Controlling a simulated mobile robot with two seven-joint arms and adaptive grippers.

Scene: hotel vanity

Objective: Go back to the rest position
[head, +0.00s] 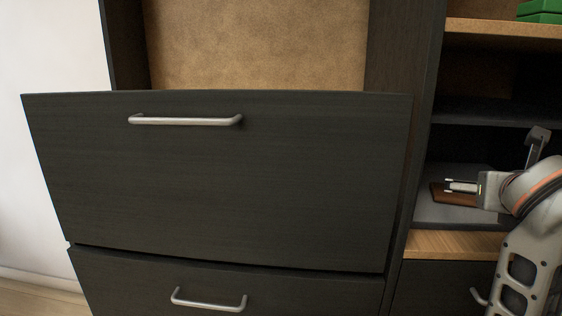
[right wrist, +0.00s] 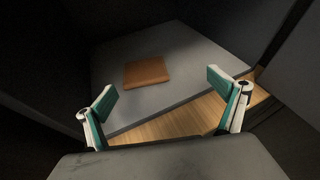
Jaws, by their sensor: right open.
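My right gripper (head: 462,187) reaches in from the right in the head view, in front of an open shelf compartment. In the right wrist view its two teal-padded fingers (right wrist: 165,92) are spread wide with nothing between them. Beyond them a brown, flat, wallet-like item (right wrist: 146,72) lies on a grey slab (right wrist: 195,62) inside the compartment. The item also shows in the head view (head: 438,197), partly hidden by the gripper. The fingers appear apart from the item. My left gripper is not in view.
A dark drawer (head: 220,180) with a metal handle stands pulled out at the centre, with another drawer (head: 150,285) below it. The compartment's wooden edge (head: 450,244) and dark side panel (head: 418,150) bound the right arm's space. A green box (head: 540,12) sits on the upper shelf.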

